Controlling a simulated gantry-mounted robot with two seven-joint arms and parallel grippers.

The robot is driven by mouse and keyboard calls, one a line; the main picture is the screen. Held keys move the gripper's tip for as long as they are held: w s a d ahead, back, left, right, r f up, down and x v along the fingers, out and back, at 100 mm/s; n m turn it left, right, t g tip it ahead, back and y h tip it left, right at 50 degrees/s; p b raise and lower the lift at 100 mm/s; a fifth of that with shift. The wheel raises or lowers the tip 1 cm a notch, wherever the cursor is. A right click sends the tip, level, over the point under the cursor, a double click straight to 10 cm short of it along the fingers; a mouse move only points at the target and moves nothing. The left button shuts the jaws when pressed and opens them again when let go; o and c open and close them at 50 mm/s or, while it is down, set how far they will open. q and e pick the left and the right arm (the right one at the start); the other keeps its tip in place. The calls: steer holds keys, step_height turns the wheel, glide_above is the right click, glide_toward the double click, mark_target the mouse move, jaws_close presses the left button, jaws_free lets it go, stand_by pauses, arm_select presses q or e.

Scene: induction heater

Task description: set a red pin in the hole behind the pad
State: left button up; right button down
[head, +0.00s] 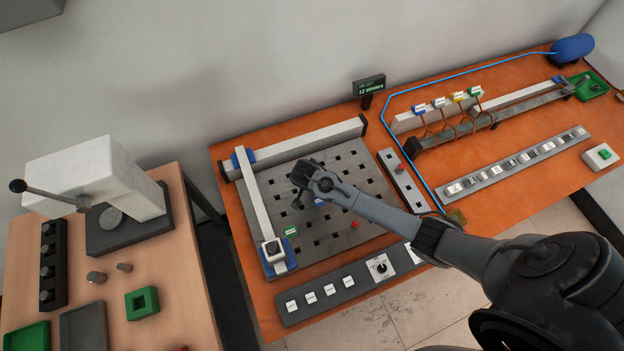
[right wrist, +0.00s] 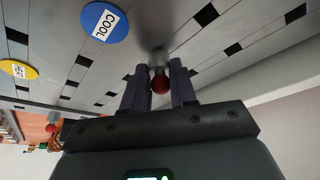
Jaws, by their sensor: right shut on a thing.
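My right gripper (head: 300,178) reaches in from the right, low over the back middle of the grey perforated plate (head: 260,205). In the right wrist view its two fingers are shut on a red-headed pin (right wrist: 160,84); the pin's lower end is blurred, so I cannot tell whether it is in a hole. A blue pad marked COOL (right wrist: 105,22) lies near it, and a yellow pad (right wrist: 18,69) farther left. In the head view a green pad (head: 290,231) is on the plate. One red pin (head: 354,225) stands in the plate, another (head: 401,168) in the grey block (head: 395,180).
White-and-blue rails bound the plate at the back (head: 300,146) and left (head: 255,200). A dark switch strip (head: 335,290) lies in front. My arm crosses the plate's right side. A coil fixture (head: 455,128) stands at right; a lever press (head: 100,190) is on the left table.

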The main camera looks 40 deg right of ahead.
steer(key=shift+f, duration=0.1)
stand_by(0.3)
steer(key=c, duration=0.8)
jaws_free()
steer(key=shift+a+r, duration=0.2)
steer(key=shift+r, duration=0.2)
steer(key=v, duration=1)
